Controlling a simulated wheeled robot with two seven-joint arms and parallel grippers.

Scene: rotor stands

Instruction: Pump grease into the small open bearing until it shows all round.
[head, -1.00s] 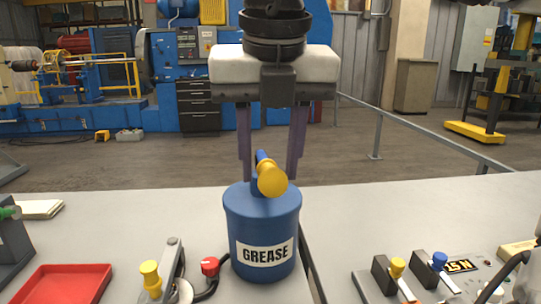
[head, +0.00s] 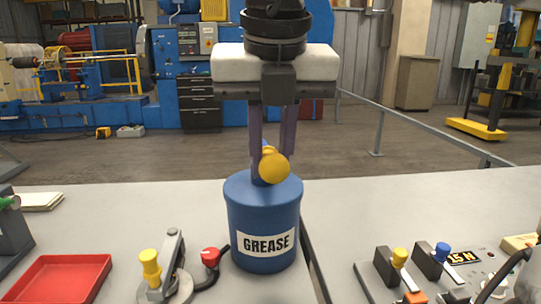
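The blue grease can (head: 250,205), labelled GREASE, stands upright at the bench's middle. Its pump handle with a yellow knob (head: 274,167) points toward me above the lid. My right gripper (head: 272,172) comes down from above, its purple fingers close on either side of the handle behind the knob. It appears shut on the handle; the knob hides the fingertips. A black hose (head: 204,285) with a red fitting (head: 210,256) lies left of the can. I cannot make out the small open bearing. My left gripper is not in view.
A red tray (head: 60,261) lies front left. Beside the hose is a metal fixture with a yellow knob (head: 150,262). The bench behind the can is clear.

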